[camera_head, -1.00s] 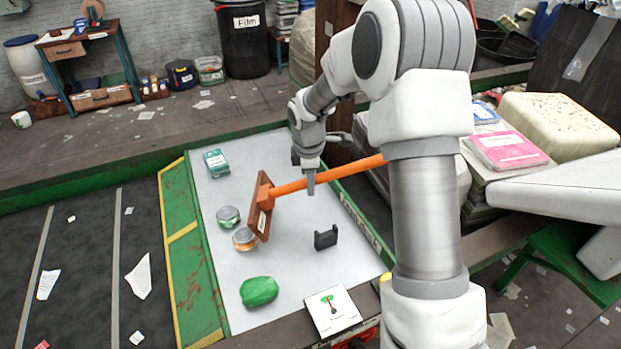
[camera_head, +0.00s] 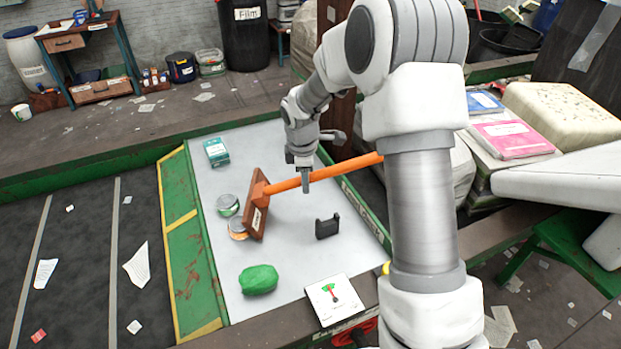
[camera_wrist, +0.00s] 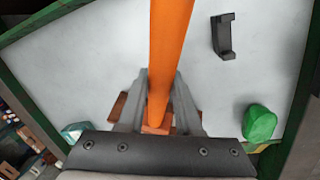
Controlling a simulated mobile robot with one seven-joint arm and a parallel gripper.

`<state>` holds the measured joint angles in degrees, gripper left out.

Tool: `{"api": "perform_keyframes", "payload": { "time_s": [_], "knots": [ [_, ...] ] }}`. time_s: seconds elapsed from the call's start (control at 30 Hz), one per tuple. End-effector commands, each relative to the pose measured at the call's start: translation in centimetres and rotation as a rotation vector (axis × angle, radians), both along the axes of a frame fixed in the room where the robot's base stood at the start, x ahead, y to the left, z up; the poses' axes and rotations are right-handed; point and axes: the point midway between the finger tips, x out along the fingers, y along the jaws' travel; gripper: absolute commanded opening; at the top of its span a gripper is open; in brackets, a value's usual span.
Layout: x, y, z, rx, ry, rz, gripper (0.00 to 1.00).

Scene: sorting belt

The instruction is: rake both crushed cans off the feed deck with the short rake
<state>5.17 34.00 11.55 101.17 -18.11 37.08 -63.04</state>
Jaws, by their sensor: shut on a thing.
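My gripper (camera_head: 306,180) is shut on the orange handle of the short rake (camera_head: 340,167), above the pale feed deck (camera_head: 290,290). The handle also fills the middle of the wrist view (camera_wrist: 168,50). The rake's brown head (camera_head: 257,205) is tilted, to the left of my gripper. Two crushed cans lie on the deck just left of the head: a green-banded one (camera_head: 228,205) and an orange-banded one (camera_head: 236,229). The head partly covers the orange-banded can, and I cannot tell whether they touch. In the wrist view both cans are hidden.
On the deck are a teal box (camera_head: 216,152), a green lump (camera_head: 259,279) and a black bracket (camera_head: 327,227). A green rim with a yellow stripe (camera_head: 182,222) borders the deck's left side, beside a dark belt (camera_head: 90,250). A card with a dial (camera_head: 335,299) sits at the near edge.

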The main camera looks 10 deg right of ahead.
Motion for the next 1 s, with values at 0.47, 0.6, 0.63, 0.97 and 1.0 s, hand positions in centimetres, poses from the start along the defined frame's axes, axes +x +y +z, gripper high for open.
{"api": "perform_keyframes", "payload": {
  "time_s": [0.47, 0.6, 0.63, 0.97, 1.0],
  "knots": [
    [-0.6, 3.4, 0.0, 0.0, -0.002, 0.001, 0.0],
    [-0.8, 4.3, 0.0, 0.001, -0.001, 0.001, 0.0],
    [-0.9, 4.5, 0.0, 0.001, -0.001, 0.001, 0.0],
    [-1.3, 6.8, 0.0, 0.001, -0.002, 0.002, 0.0],
    [-1.3, 7.0, 0.0, 0.001, -0.002, 0.002, 0.0]
  ]
}}
